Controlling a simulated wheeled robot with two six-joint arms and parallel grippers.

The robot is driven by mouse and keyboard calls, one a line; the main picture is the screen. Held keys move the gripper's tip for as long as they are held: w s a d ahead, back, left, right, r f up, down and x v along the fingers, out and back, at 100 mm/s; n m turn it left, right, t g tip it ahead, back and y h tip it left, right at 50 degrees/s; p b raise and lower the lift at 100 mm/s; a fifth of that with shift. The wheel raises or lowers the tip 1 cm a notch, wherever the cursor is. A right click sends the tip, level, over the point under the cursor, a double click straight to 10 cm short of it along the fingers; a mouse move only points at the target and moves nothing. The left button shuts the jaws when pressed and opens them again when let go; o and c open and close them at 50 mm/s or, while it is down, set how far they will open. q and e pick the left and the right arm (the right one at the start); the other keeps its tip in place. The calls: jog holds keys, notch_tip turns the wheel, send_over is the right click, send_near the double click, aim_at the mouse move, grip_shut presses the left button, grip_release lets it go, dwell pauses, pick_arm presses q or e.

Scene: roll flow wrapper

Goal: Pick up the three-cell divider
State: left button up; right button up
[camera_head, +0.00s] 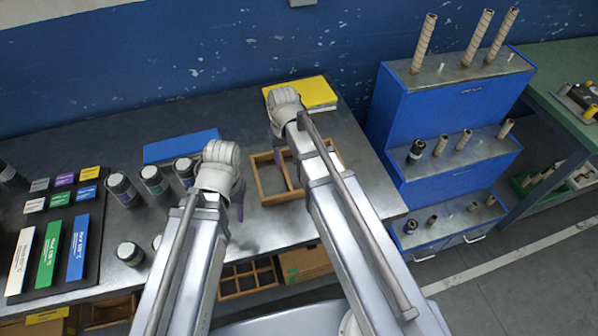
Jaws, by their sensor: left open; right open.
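A light wooden divider frame (257,181) lies on the dark bench at right of centre. It has thin walls and at least one inner partition; my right arm covers its middle, so I cannot count all its cells. My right gripper (278,143) is open, over the back left part of the frame; I cannot tell whether it touches it. My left gripper (239,203) is open, left of the frame and apart from it in the picture, above the bench. Its fingers are partly hidden by its own wrist.
A yellow stack (314,92) lies behind the frame, and a blue flat piece (181,146) lies back left. Several dark rolls (122,188) stand left of my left gripper. A blue stepped rack (440,118) stands right. A wooden grid box (248,279) sits below the bench.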

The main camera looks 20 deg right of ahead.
aim_at(286, 174)
pick_arm(q)
notch_tip(286, 174, down, 5)
jog(key=b, duration=0.4)
jog(key=shift+b, duration=0.35)
pick_arm(e)
jog(key=f, duration=0.5)
jog(key=shift+s+a, duration=0.2)
jog(key=shift+s, duration=0.05)
jog(key=shift+c, duration=0.4)
grip_shut()
